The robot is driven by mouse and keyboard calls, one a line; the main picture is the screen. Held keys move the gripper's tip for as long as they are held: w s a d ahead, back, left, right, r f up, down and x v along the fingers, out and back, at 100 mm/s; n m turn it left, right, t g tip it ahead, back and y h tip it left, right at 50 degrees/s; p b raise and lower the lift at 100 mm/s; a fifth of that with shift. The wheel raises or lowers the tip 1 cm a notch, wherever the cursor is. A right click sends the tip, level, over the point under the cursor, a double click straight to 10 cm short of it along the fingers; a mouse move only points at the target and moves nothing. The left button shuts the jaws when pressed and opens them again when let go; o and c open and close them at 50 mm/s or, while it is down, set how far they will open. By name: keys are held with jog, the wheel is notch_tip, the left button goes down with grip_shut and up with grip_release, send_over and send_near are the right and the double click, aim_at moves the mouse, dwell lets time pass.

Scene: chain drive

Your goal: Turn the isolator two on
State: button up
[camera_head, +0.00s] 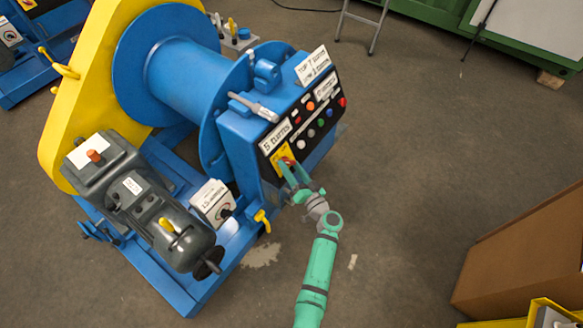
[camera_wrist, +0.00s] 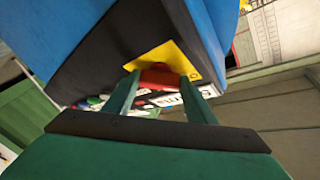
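A yellow plate (camera_head: 283,154) with a red rotary knob (camera_head: 287,161) sits at the lower left end of the black control panel on the blue winch. I take it for an isolator switch; its label is not readable as such. My gripper (camera_head: 291,172) is at this knob with its fingers apart. In the wrist view the red knob (camera_wrist: 158,80) lies between the two fingertips, in front of the yellow plate (camera_wrist: 165,58). Whether the fingers touch the knob cannot be told. A white box with a black knob (camera_head: 213,202) stands lower left; its label is too small to read surely.
The panel carries several coloured buttons (camera_head: 311,106) and white labels beyond the knob. A grey motor (camera_head: 140,200) and a yellow valve handle (camera_head: 263,220) are left of my gripper. A brown box (camera_head: 525,250) stands at right. The floor between is clear.

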jog(key=shift+s+m, duration=0.1)
jog(key=shift+m, duration=0.3)
jog(key=m+g+h, duration=0.1)
jog(key=m+h, duration=0.1)
jog(key=m, duration=0.1)
jog(key=r+m+g+h, duration=0.1)
jog(key=m+h, duration=0.1)
jog(key=m, duration=0.2)
jog(key=m+g+h, duration=0.1)
jog(key=m+h, duration=0.1)
jog(key=m, duration=0.1)
jog(key=shift+a+r+m, duration=0.3)
jog(key=shift+a+m, duration=0.05)
jog(key=shift+m, duration=0.05)
jog(key=m+g, duration=0.2)
jog(key=m, duration=0.1)
jog(key=shift+w+a+r+g+h, duration=0.1)
jog(key=shift+w+r+g+h, duration=0.2)
jog(key=shift+w+g, duration=0.1)
jog(key=shift+d+m+g, duration=0.2)
jog(key=shift+m+g, duration=0.3)
jog(key=shift+m, duration=0.4)
jog(key=shift+a+m+g, duration=0.1)
jog(key=shift+m+g, duration=0.2)
jog(key=shift+m, duration=0.1)
jog(key=shift+a, duration=0.1)
